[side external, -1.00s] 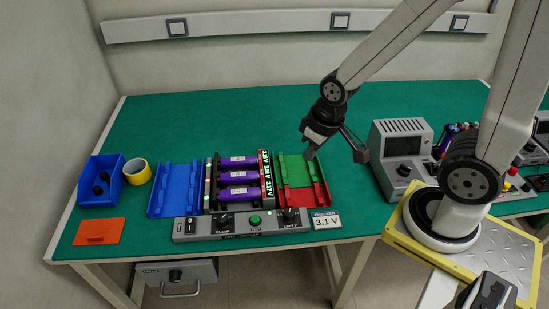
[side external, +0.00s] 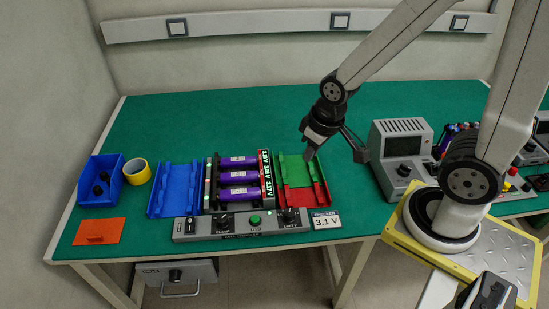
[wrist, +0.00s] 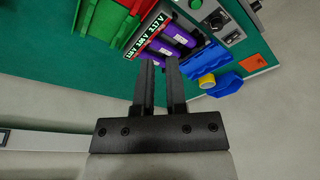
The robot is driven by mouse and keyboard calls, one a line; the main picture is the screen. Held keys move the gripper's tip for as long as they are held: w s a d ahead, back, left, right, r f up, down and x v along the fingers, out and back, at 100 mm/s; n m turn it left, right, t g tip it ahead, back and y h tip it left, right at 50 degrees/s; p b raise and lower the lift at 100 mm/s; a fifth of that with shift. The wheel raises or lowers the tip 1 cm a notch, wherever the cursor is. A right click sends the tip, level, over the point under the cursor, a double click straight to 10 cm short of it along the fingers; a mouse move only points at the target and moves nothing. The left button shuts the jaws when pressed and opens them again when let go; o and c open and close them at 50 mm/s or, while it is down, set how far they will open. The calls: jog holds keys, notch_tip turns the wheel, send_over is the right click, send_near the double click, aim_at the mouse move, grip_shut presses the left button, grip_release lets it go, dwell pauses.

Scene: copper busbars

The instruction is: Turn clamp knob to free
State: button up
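A grey control box (side external: 185,236) at the table's front edge carries a left black knob (side external: 224,221), a green button (side external: 255,220) and a right black knob (side external: 290,214). One of its black knobs shows in the wrist view (wrist: 217,19). Purple cells (side external: 239,176) lie in a rack behind the box. My gripper (side external: 309,151) hangs above the green and red tray (side external: 296,172), apart from the knobs. In the wrist view its fingers (wrist: 160,66) have an empty gap between them.
A blue tray (side external: 174,190), blue bin (side external: 91,187), yellow tape roll (side external: 137,171) and orange card (side external: 99,232) lie left. A grey instrument (side external: 399,146) stands right. The table's back is clear.

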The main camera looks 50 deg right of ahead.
jog(key=o, duration=0.7)
jog(key=shift+w+a, duration=0.1)
jog(key=shift+w, duration=0.2)
jog(key=shift+o, duration=0.4)
jog(key=w+a+f+m, duration=0.1)
jog(key=w+a+f, duration=0.1)
jog(key=w, duration=0.3)
jog(key=w+a+f+m+g, duration=0.1)
jog(key=w+a+f+m, duration=0.1)
jog(key=w+a+f, duration=0.1)
jog(key=shift+w+a+f, duration=0.25)
jog(key=shift+w+a, duration=0.25)
jog(key=shift+w, duration=0.7)
jog(key=m+g, duration=0.2)
jog(key=m, duration=0.2)
send_over(222, 218)
notch_tip(222, 218, down, 10)
jog(key=shift+d+f, duration=0.1)
jog(key=shift+d, duration=0.05)
jog(key=shift+f, duration=0.2)
jog(key=shift+f, duration=0.15)
jog(key=shift+f, duration=3.75)
grip_shut()
